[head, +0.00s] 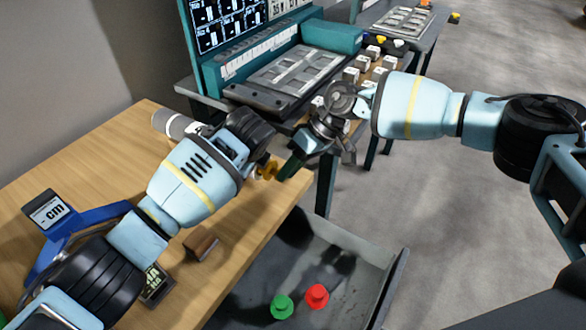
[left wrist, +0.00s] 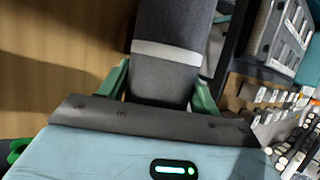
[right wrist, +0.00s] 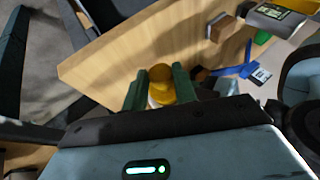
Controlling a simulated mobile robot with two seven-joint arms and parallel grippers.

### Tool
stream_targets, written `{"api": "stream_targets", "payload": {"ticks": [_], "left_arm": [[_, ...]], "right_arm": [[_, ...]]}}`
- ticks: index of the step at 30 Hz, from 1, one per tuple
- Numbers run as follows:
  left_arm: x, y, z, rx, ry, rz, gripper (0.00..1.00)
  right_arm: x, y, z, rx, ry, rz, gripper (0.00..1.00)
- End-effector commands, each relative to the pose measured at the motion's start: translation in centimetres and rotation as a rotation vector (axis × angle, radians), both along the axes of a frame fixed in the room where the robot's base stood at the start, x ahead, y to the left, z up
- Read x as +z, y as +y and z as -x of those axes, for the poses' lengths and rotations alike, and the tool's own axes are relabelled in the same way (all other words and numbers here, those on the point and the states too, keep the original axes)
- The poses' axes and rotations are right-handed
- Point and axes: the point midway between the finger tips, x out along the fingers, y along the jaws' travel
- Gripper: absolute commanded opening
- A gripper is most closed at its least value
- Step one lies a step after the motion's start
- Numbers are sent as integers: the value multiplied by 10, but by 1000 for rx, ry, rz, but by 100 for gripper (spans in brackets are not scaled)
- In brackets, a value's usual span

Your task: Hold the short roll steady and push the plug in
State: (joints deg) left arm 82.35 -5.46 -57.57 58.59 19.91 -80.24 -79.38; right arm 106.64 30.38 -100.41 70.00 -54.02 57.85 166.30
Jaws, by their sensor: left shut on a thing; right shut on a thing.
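The short roll is a dark grey cylinder with a white band. In the head view its light end (head: 172,124) shows at the table's back edge, and my left gripper hides the rest. In the left wrist view my left gripper (left wrist: 163,88) is shut around the roll (left wrist: 166,28), just by the band. My right gripper (right wrist: 159,88) is shut on the yellow plug (right wrist: 161,75) in the right wrist view. In the head view the yellow plug (head: 266,169) is between the green fingers of my right gripper (head: 284,168) and my left gripper's housing, apart from the roll's visible end.
A green plug (head: 282,306) and a red plug (head: 317,295) lie in a dark tray (head: 375,252) beside the wooden table (head: 262,212). A brown block (head: 202,244) and a blue stand with a cm display (head: 47,212) are on the table. A teal console (head: 333,36) stands behind.

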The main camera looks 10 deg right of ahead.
Motion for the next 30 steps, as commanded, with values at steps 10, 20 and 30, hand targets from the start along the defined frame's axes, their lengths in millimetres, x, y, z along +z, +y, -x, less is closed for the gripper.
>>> {"api": "stream_targets", "payload": {"ticks": [10, 20, 30], "left_arm": [[0, 0, 0, 0, 1, -1, 33], [0, 0, 0, 0, 1, -1, 33], [0, 0, 0, 0, 1, -1, 33]], "right_arm": [[0, 6, -5, 0, 1, -1, 0], [0, 11, -10, 1, -1, -1, 0], [0, 12, -11, 1, -1, -1, 53]]}}
